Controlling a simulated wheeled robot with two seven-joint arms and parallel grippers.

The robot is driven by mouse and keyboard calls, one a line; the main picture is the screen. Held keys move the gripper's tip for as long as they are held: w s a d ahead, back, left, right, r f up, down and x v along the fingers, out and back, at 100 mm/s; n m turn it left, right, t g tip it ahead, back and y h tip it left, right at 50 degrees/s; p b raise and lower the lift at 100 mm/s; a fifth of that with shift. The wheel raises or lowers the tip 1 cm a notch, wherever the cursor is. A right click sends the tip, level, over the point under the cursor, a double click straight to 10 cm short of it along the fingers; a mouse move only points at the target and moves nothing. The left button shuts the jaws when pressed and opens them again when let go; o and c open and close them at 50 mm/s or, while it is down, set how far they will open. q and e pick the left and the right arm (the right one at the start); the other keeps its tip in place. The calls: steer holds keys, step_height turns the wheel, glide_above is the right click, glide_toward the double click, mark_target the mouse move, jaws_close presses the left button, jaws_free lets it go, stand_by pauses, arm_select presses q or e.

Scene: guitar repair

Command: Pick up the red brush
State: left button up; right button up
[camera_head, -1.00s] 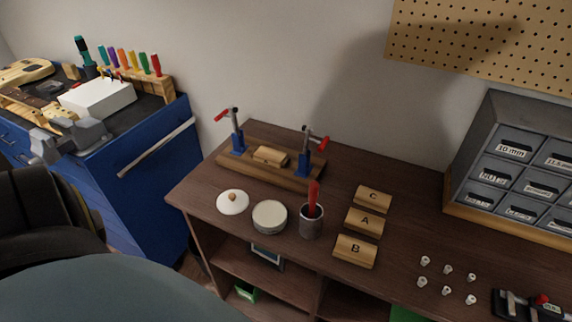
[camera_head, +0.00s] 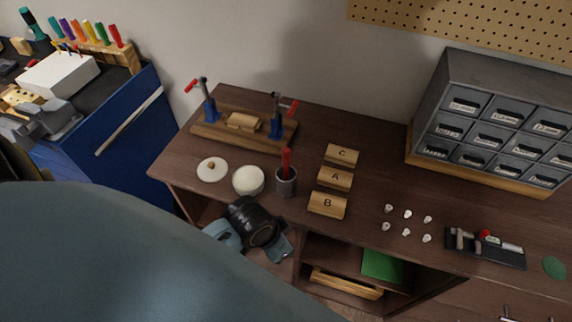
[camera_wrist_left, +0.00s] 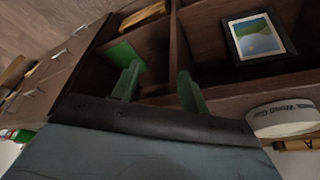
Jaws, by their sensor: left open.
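The red brush (camera_head: 286,158) stands upright in a dark grey cup (camera_head: 286,184) near the front edge of the workbench. Only its red upper part shows; its lower end is hidden in the cup. My left gripper (camera_head: 254,246) is in front of the bench edge, below and left of the cup in the head view, apart from the brush. In the left wrist view its two green fingers (camera_wrist_left: 158,86) are spread apart with nothing between them. The brush does not show in that view. My right gripper is in neither current view.
A round white tin (camera_head: 248,181) and a white lid (camera_head: 212,169) stand left of the cup. Wooden blocks (camera_head: 327,205) lettered A, B and C lie to its right. A clamp fixture (camera_head: 240,130) stands behind. In the left wrist view, a framed picture (camera_wrist_left: 259,36) sits on the shelf below.

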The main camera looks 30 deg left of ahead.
arm_select(q)
steer(key=w+d+r+m+h, duration=0.1)
steer(key=w+d+r+m, duration=0.15)
steer(key=r+m, duration=0.2)
steer(key=w+d+r+m+h, duration=0.1)
steer(key=w+d+r+m, duration=0.1)
steer(key=w+r+m, duration=0.3)
step_height(320, 180, up, 16)
steer(key=m+g+y+p, duration=0.15)
steer(key=m+y, duration=0.35)
steer(key=m, duration=0.5)
glide_above(285, 158)
steer(key=shift+g, duration=0.45)
steer(key=f, duration=0.8)
steer(key=w+f+b, duration=0.1)
steer(key=f, duration=0.3)
steer(key=shift+a+f, duration=0.25)
steer(key=shift+a, duration=0.05)
jaws_close()
